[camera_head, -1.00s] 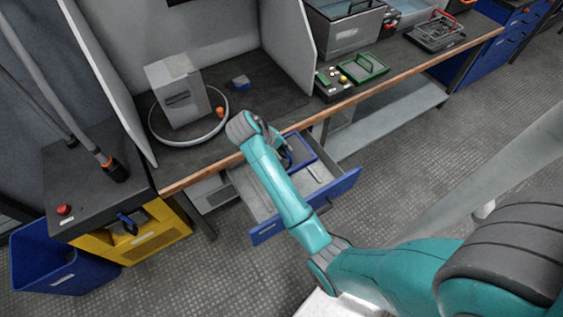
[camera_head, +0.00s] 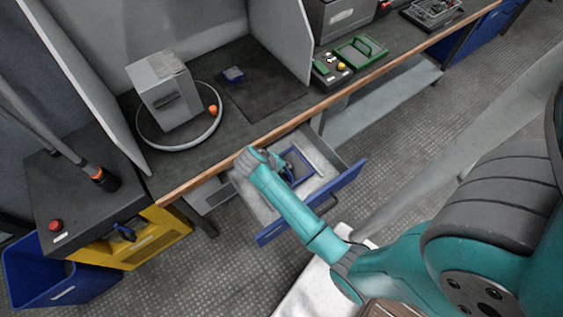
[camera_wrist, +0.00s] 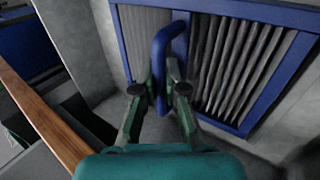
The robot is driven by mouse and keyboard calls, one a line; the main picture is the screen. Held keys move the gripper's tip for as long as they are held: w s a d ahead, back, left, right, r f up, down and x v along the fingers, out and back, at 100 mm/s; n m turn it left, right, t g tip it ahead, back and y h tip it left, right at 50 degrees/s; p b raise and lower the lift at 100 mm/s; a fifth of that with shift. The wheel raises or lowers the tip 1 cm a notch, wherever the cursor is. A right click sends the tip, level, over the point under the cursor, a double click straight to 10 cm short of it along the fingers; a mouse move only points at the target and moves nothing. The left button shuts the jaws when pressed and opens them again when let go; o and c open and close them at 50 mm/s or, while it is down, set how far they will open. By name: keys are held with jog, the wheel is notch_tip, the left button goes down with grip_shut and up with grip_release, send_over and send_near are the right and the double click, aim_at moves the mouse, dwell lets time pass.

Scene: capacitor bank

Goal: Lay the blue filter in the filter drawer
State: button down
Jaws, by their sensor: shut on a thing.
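The blue filter has a blue frame with grey pleats (camera_wrist: 235,65) and a blue handle (camera_wrist: 160,50), which lies between my fingertips in the wrist view. My gripper (camera_wrist: 162,85) is shut on this handle. In the head view, the filter (camera_head: 298,164) shows as a blue frame within the outline of the open drawer, partly hidden by my arm. The filter drawer has a blue front (camera_head: 312,204) and a pale grey inside, and it is pulled out under the bench. I cannot tell whether the filter touches the drawer floor.
The bench's wooden edge (camera_head: 225,166) runs just behind the drawer and close to my wrist. A grey box-shaped device (camera_head: 168,92) stands on the bench inside a round ring.

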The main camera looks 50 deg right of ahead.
jog(key=shift+f, duration=0.1)
jog(key=c, duration=1.2)
grip_release()
jog(key=shift+c, duration=0.2)
jog(key=v, duration=1.2)
